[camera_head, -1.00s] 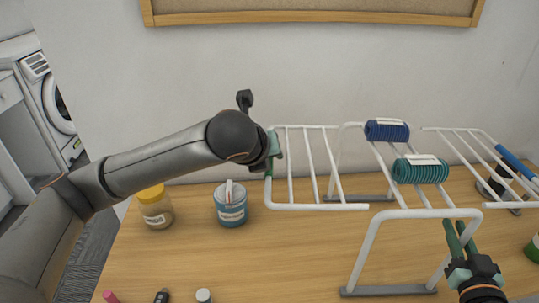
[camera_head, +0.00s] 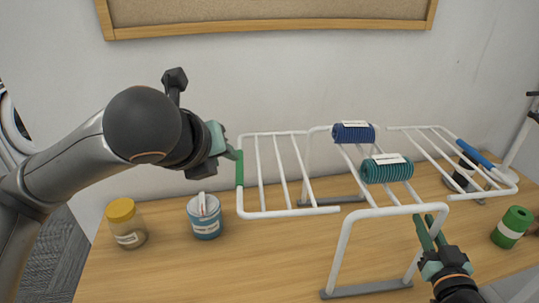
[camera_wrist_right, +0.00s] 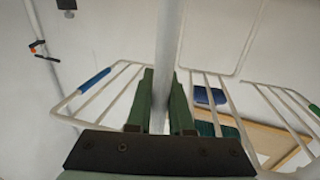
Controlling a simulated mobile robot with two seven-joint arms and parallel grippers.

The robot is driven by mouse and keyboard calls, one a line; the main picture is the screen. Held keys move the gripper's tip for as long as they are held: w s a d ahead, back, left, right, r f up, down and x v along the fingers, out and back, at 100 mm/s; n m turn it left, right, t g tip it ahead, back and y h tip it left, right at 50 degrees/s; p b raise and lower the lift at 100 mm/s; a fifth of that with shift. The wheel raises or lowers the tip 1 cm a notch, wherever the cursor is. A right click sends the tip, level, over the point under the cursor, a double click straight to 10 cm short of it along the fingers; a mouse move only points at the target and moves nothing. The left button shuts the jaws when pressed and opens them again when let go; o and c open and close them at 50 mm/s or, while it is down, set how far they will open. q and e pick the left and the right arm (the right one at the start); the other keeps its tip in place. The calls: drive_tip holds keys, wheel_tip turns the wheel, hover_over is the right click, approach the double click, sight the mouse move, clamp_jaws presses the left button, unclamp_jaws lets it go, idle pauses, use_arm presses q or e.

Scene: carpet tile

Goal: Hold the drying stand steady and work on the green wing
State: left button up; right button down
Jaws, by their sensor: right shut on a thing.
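The white drying stand (camera_head: 343,253) stands on the table with both wings spread out. The left wing (camera_head: 290,212) has a green sleeve (camera_head: 239,169) on its outer rail; the right wing has a blue sleeve (camera_head: 474,153). My left gripper (camera_head: 231,154) is at the green sleeve, its fingertips close to or touching it; its opening is unclear from this angle. My right gripper (camera_head: 430,232) is shut on the stand's front right leg. In the right wrist view, the white leg (camera_wrist_right: 168,60) runs between the green fingers (camera_wrist_right: 162,105).
A blue roll (camera_head: 353,133) and a teal roll (camera_head: 386,169) lie on the stand's top. A yellow-lidded jar (camera_head: 127,224) and a blue tin (camera_head: 205,220) stand below the left arm. A green can (camera_head: 511,228) stands at right. Front table is clear.

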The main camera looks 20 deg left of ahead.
drive_tip(key=c, duration=0.7)
unclamp_jaws()
drive_tip(key=shift+c, duration=0.2)
